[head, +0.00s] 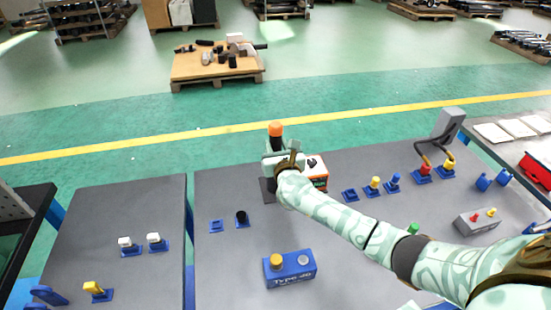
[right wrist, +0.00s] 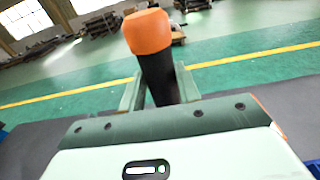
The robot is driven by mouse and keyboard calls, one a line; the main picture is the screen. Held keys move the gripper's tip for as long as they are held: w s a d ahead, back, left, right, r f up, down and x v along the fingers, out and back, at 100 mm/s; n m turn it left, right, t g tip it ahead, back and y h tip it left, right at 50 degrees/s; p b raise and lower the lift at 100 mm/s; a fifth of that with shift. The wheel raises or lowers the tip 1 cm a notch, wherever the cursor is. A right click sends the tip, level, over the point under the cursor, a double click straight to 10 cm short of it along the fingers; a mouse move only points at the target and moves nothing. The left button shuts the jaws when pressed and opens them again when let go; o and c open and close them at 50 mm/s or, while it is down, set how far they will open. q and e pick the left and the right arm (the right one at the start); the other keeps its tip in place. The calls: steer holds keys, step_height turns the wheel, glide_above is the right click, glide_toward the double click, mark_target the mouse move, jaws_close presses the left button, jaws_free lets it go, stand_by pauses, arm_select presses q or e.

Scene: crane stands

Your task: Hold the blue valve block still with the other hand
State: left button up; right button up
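The blue valve block (head: 290,278) sits on the near middle of the grey bench, with a yellow-orange knob and a grey knob on top and white lettering on its front. No gripper touches it. My right gripper (head: 277,150) is well beyond it, towards the far edge of the bench. In the right wrist view, its two fingers (right wrist: 160,92) stand on either side of a black upright handle with an orange cap (right wrist: 147,32) and appear closed on it. The handle's base is hidden behind the gripper. My left gripper is not in view.
An orange-and-white box (head: 318,176) with a red button stands just right of my right gripper. Small blue-based fittings (head: 374,187) and a grey button box (head: 478,220) are farther right. My right forearm crosses the bench.

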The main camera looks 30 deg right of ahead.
mark_target(277, 131)
steer(key=shift+r, duration=0.1)
jaws_close()
steer(key=shift+w+r+p, duration=0.1)
steer(key=shift+r+p, duration=2.3)
steer(key=shift+r, duration=0.35)
steer(key=shift+r+p, duration=2.75)
steer(key=shift+r, duration=0.2)
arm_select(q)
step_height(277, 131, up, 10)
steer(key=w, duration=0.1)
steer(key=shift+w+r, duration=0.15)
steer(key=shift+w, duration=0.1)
